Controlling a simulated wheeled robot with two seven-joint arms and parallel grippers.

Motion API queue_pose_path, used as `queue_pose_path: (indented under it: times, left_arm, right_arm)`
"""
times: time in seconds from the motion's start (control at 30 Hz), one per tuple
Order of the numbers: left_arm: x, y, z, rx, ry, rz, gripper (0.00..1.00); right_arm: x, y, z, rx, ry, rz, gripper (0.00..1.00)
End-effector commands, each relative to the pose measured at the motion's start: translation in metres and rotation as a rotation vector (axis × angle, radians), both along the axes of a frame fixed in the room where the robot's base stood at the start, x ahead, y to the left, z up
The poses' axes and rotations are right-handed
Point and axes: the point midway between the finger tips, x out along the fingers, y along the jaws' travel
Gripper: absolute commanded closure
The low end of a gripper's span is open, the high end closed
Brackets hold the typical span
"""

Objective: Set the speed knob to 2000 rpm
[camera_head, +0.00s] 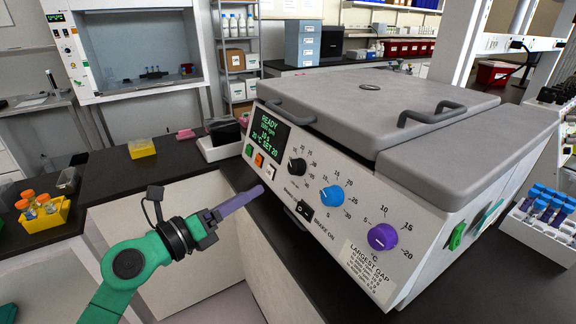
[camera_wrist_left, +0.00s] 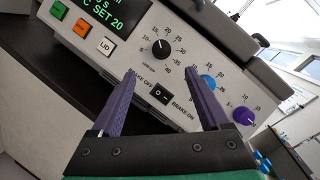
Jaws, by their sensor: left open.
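The centrifuge (camera_head: 345,215) has a sloped white front panel with three knobs. The black knob (camera_head: 296,166) sits nearest the display and has a numbered scale around it. It also shows in the left wrist view (camera_wrist_left: 160,47), above the gap between my fingers; its exact setting is too small to read. The blue knob (camera_head: 331,196) and the purple knob (camera_head: 382,237) lie farther right. My left gripper (camera_head: 260,190) is open, its purple fingers in front of the panel, left of and below the black knob. The fingers (camera_wrist_left: 163,76) are empty. My right gripper is out of view.
A green-lit display (camera_head: 268,134) reads READY and SET 20. Small coloured buttons (camera_head: 259,159) sit under it. A brake rocker switch (camera_head: 305,210) lies below the knobs. A yellow tube rack (camera_head: 45,213) is at left, a white rack (camera_head: 540,235) at right.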

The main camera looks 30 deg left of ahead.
Motion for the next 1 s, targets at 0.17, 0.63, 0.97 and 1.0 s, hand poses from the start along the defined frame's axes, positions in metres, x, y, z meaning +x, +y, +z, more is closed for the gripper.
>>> queue_pose_path:
  times: [0.17, 0.63, 0.97, 1.0]
  left_arm:
    - [0.039, -0.009, 0.01, -0.004, -0.005, -0.001, 0.21]
    - [0.132, -0.032, 0.002, -0.007, -0.003, 0.002, 0.21]
    - [0.133, -0.033, 0.0, -0.008, -0.001, 0.001, 0.48]
    - [0.133, -0.033, 0.0, -0.008, -0.001, 0.001, 0.63]
  right_arm:
    - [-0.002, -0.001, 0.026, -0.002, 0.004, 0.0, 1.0]
    - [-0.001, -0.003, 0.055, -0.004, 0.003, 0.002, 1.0]
    - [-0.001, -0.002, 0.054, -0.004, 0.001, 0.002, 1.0]
    - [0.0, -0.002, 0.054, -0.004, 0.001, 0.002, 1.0]
